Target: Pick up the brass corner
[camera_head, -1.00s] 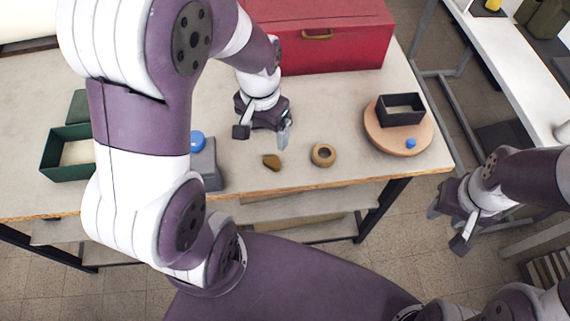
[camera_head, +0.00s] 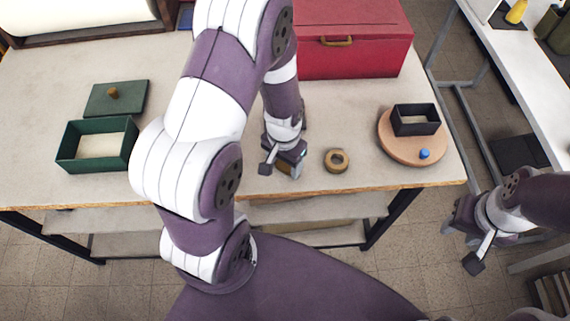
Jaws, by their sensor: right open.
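The brass corner is not clearly visible now; my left gripper (camera_head: 284,166) covers the spot on the table where it lay. This gripper is low at the table's front part, just left of the tan ring (camera_head: 337,161). I cannot tell whether its fingers are open or closed around the brass corner. My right gripper (camera_head: 470,236) is open and empty, off the table's right end.
A green box (camera_head: 97,146) and its lid (camera_head: 116,98) lie left. A red chest (camera_head: 352,45) stands at the back. A round wooden board (camera_head: 400,150) on the right bears a black tray (camera_head: 415,120) and a blue knob (camera_head: 424,154). My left arm crosses the middle.

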